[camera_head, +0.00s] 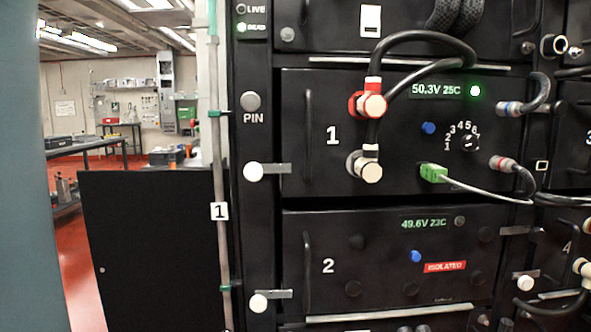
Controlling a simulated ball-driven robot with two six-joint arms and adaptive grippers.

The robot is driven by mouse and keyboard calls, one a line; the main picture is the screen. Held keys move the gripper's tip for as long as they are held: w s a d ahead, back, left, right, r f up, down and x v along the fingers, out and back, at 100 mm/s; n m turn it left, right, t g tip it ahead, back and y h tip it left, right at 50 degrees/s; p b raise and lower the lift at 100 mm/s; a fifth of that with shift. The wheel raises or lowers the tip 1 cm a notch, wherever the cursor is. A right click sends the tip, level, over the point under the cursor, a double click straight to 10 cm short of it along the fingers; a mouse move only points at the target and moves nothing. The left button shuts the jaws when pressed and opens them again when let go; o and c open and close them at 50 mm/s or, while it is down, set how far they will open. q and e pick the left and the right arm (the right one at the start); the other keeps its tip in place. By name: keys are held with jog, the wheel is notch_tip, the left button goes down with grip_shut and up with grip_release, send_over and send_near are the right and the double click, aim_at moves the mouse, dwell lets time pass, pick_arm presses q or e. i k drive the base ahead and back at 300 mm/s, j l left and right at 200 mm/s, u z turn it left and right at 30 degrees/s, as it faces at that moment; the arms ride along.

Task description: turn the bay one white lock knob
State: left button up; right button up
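The bay one white lock knob (253,172) is on the dark rack post, left of the bay one module (235,0). A short metal bar (284,168) runs horizontally from the knob to the right, over the left edge of the module marked 1. The module has a vertical handle (308,135), and its display (437,90) reads 50.3V 25C beside a lit green light. Nothing covers the knob. Neither of my grippers is in view.
A similar white knob (258,303) with a horizontal bar sits lower, at the bay two module (385,290), labelled ISOLATED. Black cables with red (366,104) and grey plugs stick out from module one. A thin pole tagged 1 (219,211) stands left of the post.

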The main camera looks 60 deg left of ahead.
aim_at(253, 172)
jog(key=u, duration=1.9)
